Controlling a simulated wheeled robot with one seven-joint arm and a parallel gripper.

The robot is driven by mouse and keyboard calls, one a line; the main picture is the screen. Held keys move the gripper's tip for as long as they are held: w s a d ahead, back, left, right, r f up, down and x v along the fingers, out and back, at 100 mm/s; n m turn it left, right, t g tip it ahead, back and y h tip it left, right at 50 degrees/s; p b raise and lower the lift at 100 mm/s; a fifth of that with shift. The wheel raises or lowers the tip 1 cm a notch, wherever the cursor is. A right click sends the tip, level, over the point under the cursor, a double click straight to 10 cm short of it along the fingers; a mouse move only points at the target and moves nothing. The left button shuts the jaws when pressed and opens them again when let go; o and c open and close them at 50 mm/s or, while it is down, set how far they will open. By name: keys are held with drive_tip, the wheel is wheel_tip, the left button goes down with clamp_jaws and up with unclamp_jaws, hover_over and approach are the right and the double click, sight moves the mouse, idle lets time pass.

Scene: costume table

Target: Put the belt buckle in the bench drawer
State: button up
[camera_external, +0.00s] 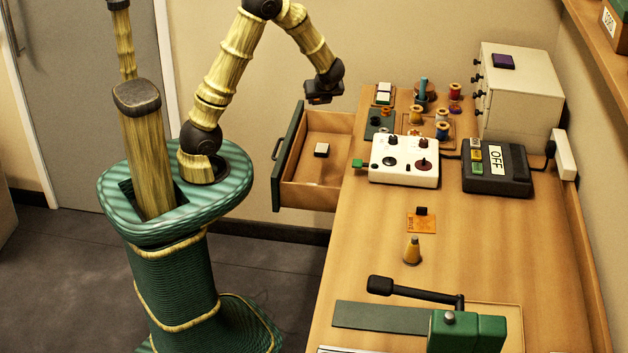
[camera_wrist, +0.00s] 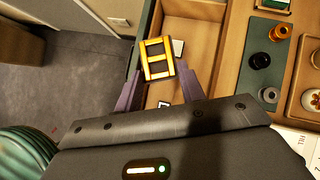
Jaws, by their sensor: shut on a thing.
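The belt buckle (camera_wrist: 157,58) is a golden-yellow rectangular frame with a middle bar. In the wrist view it sits between the two purple fingers of my gripper (camera_wrist: 161,70), which is shut on it. The bench drawer (camera_wrist: 194,32) is pulled open beneath the buckle. In the outside view the drawer (camera_external: 307,194) stands open at the bench's left side, with a dark green front. My gripper (camera_external: 324,97) is there above the drawer's far end. I cannot make out the buckle in that view.
A small white block with a dark edge (camera_external: 321,150) lies in the drawer, whose floor is otherwise mostly bare. On the bench (camera_external: 370,240) beside it are a white control box (camera_external: 405,172), a dark switch box (camera_external: 497,180) and thread spools (camera_external: 416,114). A green lever tool (camera_external: 465,330) stands nearer.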

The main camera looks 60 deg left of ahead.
hover_over(318, 173)
drive_tip(key=d, duration=0.2)
wheel_tip(318, 173, down, 17)
drive_tip(key=shift+s, duration=0.45)
drive_tip(key=shift+f, duration=0.1)
drive_tip(key=shift+f, duration=2.9)
drive_tip(key=shift+f, duration=2.1)
drive_tip(key=shift+f, duration=0.2)
drive_tip(key=o, duration=1)
drive_tip(key=shift+r, duration=0.1)
drive_tip(key=shift+c, duration=0.2)
